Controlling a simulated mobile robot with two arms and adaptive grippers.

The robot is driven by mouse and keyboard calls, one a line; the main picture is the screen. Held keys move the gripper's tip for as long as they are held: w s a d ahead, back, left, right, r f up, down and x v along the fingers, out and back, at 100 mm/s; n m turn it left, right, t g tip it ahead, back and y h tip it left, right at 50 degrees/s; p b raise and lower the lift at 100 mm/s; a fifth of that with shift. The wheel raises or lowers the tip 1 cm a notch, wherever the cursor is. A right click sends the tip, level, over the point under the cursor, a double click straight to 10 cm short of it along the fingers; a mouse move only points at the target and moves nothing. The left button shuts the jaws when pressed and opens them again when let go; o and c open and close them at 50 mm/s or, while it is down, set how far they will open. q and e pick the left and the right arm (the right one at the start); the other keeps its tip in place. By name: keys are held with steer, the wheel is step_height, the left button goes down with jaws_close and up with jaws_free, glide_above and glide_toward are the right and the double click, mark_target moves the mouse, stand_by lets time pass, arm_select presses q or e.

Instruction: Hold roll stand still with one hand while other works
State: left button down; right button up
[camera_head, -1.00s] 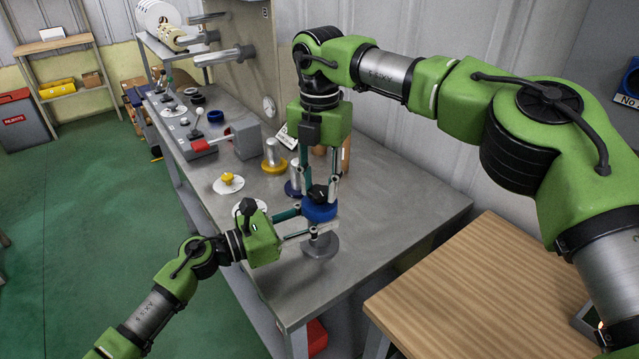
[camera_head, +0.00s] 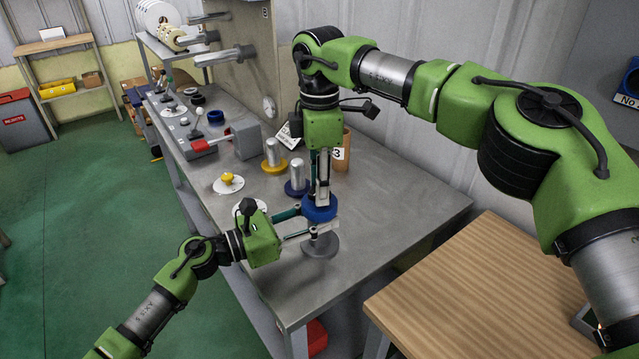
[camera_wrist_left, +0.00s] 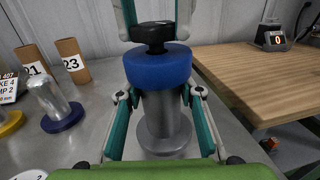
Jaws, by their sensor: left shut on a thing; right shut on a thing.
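The roll stand (camera_head: 320,247) is a grey metal post on a round base near the bench's front edge. It stands upright. A blue roll (camera_head: 319,209) sits high on its post. In the left wrist view the blue roll (camera_wrist_left: 158,68) has a black knob (camera_wrist_left: 153,34) on top. My left gripper (camera_wrist_left: 160,98) is shut on the grey post just below the roll, one finger on each side. My right gripper (camera_head: 322,190) points down from above and is shut on the black knob. Its teal fingers flank the knob; the head view mostly hides the knob.
Behind stand a spare post with a blue base (camera_head: 298,180), one with a yellow base (camera_head: 273,157) and cardboard tubes (camera_head: 343,150). A lever device (camera_head: 240,140) sits further left. A wooden table (camera_head: 500,290) is at right. The bench right of the stand is clear.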

steer(key=shift+m, duration=1.9)
steer(key=o, duration=1.1)
step_height(320, 180, up, 12)
